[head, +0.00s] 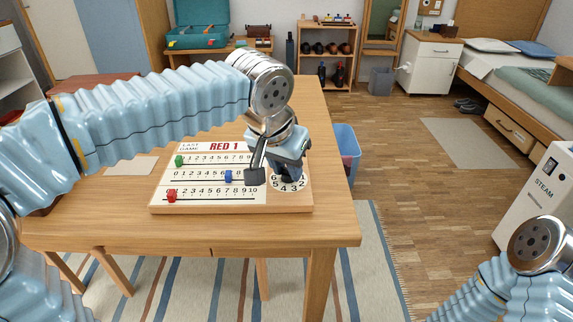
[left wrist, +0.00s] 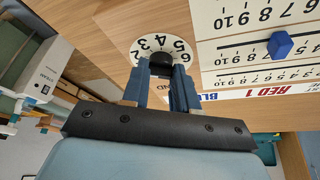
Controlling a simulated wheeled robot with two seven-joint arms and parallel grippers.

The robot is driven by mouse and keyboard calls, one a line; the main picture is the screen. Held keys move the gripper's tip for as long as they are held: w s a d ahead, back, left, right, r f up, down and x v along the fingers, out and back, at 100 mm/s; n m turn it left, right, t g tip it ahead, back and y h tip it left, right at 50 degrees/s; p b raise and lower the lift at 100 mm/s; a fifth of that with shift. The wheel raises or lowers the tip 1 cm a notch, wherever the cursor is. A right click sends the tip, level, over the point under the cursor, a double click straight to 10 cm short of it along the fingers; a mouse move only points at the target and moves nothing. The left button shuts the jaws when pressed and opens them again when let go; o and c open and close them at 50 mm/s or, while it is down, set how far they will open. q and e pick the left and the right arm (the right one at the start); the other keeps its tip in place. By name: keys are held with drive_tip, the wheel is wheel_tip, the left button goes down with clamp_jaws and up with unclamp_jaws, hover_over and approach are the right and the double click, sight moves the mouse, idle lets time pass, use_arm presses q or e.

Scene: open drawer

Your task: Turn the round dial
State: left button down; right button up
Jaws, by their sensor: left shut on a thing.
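The round dial (head: 292,187) is a white disc with black numbers at the right end of a white scoreboard (head: 205,195) on the wooden table. In the left wrist view, the dial (left wrist: 146,43) has a dark knob (left wrist: 160,58) at its middle. My left gripper (left wrist: 161,70) is shut on this knob, one blue finger on each side. In the head view, the left gripper (head: 285,172) reaches down over the dial and hides its upper part. My right arm shows at the lower right, but its gripper is out of view.
The scoreboard carries number rows with a green slider (head: 179,161), blue slider (head: 228,176) and red slider (head: 172,196). A blue bin (head: 347,145) stands beyond the table's right edge. The table's front (head: 130,225) is clear.

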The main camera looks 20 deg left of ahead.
use_arm(q)
drive_tip(key=c, duration=0.9)
unclamp_jaws()
drive_tip(key=shift+o, duration=0.2)
drive_tip(key=shift+r, duration=0.1)
drive_tip(key=p+v, duration=0.1)
drive_tip(key=v, duration=1.2)
drive_tip(key=shift+s+r+p, duration=0.25)
drive_tip(key=shift+p, duration=0.15)
